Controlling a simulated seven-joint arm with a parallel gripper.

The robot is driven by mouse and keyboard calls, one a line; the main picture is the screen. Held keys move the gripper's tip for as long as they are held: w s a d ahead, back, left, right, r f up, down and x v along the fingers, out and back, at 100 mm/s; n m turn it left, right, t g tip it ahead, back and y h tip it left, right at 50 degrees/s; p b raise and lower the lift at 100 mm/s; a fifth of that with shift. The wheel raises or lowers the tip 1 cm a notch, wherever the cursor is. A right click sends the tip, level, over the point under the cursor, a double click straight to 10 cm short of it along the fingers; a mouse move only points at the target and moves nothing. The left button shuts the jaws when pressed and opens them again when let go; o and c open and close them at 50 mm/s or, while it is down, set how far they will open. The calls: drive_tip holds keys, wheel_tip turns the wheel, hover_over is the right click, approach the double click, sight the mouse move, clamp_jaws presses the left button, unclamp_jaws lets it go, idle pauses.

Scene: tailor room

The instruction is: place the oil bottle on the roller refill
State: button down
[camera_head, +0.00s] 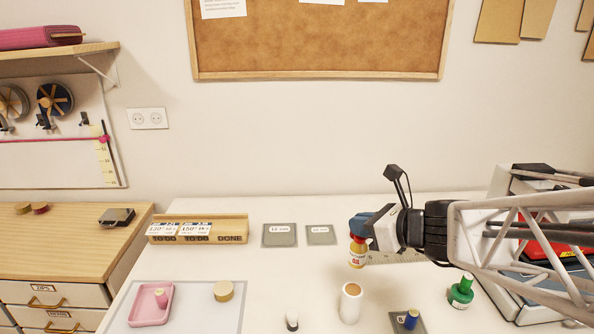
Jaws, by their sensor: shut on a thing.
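The oil bottle (357,254) is small and yellow with a red and white label, and it looks upright. My gripper (361,228) comes in from the right and is shut on its upper part, hiding the top. I cannot tell whether the bottle's base touches the table. A white cylinder with a tan top, which looks like the roller refill (350,304), stands upright in front of the bottle, slightly left in the picture. The bottle and the cylinder are apart.
A ruler (396,257) lies behind. Left are a tan roll (223,291), a pink tray (139,315) and a wooden rack (198,230).

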sight(359, 254)
drive_tip(key=shift+f, duration=2.15)
drive_tip(key=shift+f, duration=0.15)
drive_tip(key=shift+f, duration=1.65)
drive_tip(key=shift+f, duration=0.15)
drive_tip(key=c, duration=1.3)
unclamp_jaws()
drive_tip(key=shift+r, duration=0.2)
drive_tip(key=shift+s+d+r, duration=0.3)
drive_tip(key=shift+s+r, duration=0.05)
drive_tip(key=shift+r, duration=1)
drive_tip(key=shift+s+d+r, duration=0.3)
drive_tip(key=shift+d+r, duration=0.05)
drive_tip(key=shift+r, duration=1)
drive_tip(key=shift+s+d+r, duration=0.3)
drive_tip(key=shift+s+r, duration=0.05)
drive_tip(key=shift+r, duration=1)
